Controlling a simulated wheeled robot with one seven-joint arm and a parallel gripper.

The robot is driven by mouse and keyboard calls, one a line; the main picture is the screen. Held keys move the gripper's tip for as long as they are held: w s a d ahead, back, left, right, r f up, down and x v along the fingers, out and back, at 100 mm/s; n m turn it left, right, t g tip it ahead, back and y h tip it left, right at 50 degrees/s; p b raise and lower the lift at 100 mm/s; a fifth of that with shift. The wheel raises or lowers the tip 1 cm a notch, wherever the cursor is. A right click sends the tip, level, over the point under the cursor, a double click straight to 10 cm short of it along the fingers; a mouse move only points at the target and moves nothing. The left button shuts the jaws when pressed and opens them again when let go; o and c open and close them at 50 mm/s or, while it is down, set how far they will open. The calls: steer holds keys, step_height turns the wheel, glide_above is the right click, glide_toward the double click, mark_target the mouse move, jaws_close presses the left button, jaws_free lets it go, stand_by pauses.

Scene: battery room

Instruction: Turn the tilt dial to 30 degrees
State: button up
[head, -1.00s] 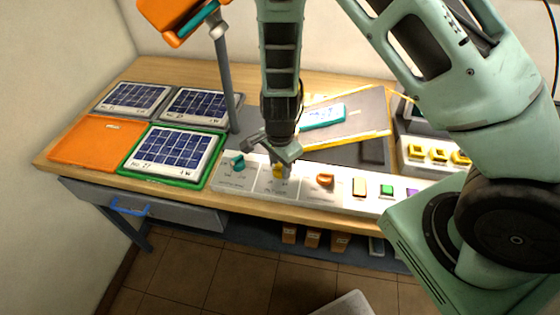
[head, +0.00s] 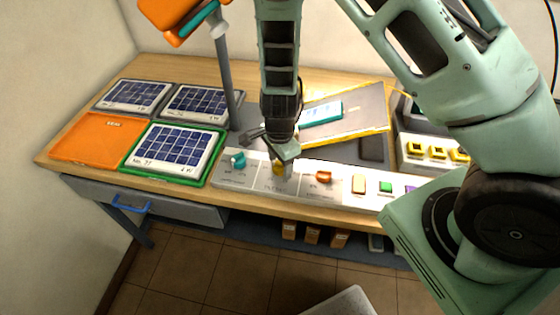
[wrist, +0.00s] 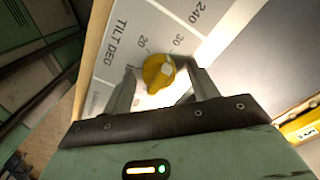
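The yellow tilt dial (wrist: 157,73) sits on a white panel marked "TILT DEG" in the wrist view, with 20 and 30 printed beside it. A pale mark shows on the knob's right side; its exact reading is unclear. My gripper (wrist: 160,70) is open, with one finger on each side of the dial and a visible gap at each side. In the head view my gripper (head: 281,172) points down at the panel, and the yellow dial (head: 279,168) is partly hidden by it.
A teal dial (head: 238,160) is left of the tilt dial and an orange dial (head: 323,176) is right of it. A green button (head: 386,188) lies farther right. Solar panels (head: 172,145) lie on the bench at left. A lamp post (head: 226,80) rises behind the control panel.

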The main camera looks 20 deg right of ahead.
step_height(320, 180, up, 17)
steer(key=p, duration=0.1)
steer(key=shift+r, duration=0.2)
stand_by(0.4)
stand_by(0.4)
steer(key=s+a+r+n+b, duration=0.2)
steer(key=s+a+n, duration=0.1)
steer(key=s+n, duration=0.7)
steer(key=s+a+r+n+b, duration=0.2)
steer(key=s+a+n+b, duration=0.1)
steer(key=s+n, duration=0.7)
steer(key=n, duration=0.4)
steer(key=shift+s+a+y, duration=0.25)
steer(key=shift+s+y, duration=0.05)
